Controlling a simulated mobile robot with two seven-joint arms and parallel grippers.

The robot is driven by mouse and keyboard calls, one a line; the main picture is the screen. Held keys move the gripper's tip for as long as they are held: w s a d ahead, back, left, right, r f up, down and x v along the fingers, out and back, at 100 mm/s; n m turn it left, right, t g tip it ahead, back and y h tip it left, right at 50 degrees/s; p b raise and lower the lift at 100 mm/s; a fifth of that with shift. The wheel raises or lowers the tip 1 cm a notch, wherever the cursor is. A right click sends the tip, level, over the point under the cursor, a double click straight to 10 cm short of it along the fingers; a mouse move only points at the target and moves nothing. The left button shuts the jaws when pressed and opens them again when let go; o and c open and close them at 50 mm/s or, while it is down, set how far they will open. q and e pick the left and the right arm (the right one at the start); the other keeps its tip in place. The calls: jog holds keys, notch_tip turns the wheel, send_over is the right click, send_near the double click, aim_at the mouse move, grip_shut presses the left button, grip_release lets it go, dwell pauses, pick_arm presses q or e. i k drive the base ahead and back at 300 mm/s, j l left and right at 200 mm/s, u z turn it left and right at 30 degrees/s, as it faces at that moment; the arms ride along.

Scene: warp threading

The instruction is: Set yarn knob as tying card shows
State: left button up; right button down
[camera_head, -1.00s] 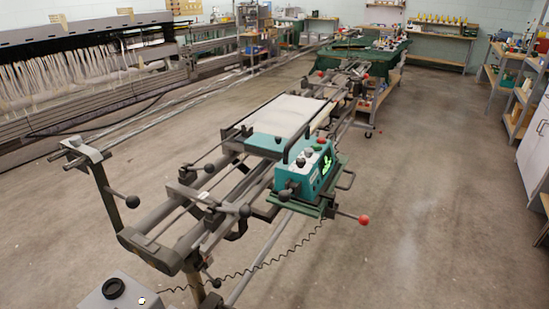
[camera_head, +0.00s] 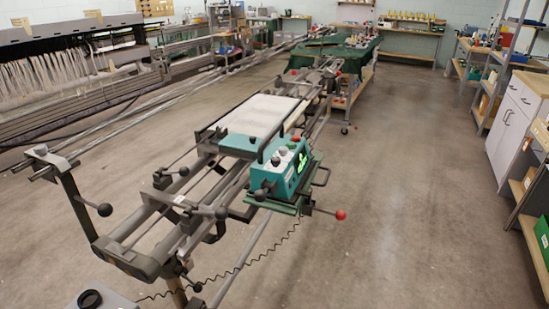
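A teal control box (camera_head: 283,171) sits on the long grey rail frame (camera_head: 160,223). It has several knobs on top, a red button and a lit green display. I cannot tell which knob is the yarn knob or how it is set. A dark knob (camera_head: 260,195) sticks out at the box's lower left. No tying card can be made out. Neither of my grippers is in view.
A grey box with a black knob (camera_head: 90,299) stands at the bottom left. A red-tipped lever (camera_head: 340,214) juts right from the frame. A white cabinet (camera_head: 516,128) and shelves line the right. The floor (camera_head: 410,180) between is clear.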

aim_at(276, 160)
jog(key=z, duration=3.7)
jog(key=u, duration=0.45)
jog(key=j+u, duration=0.1)
jog(key=u, duration=0.75)
jog(key=j+u, duration=0.1)
jog(key=u, duration=0.75)
jog(key=i+j, duration=0.2)
jog(key=j, duration=0.15)
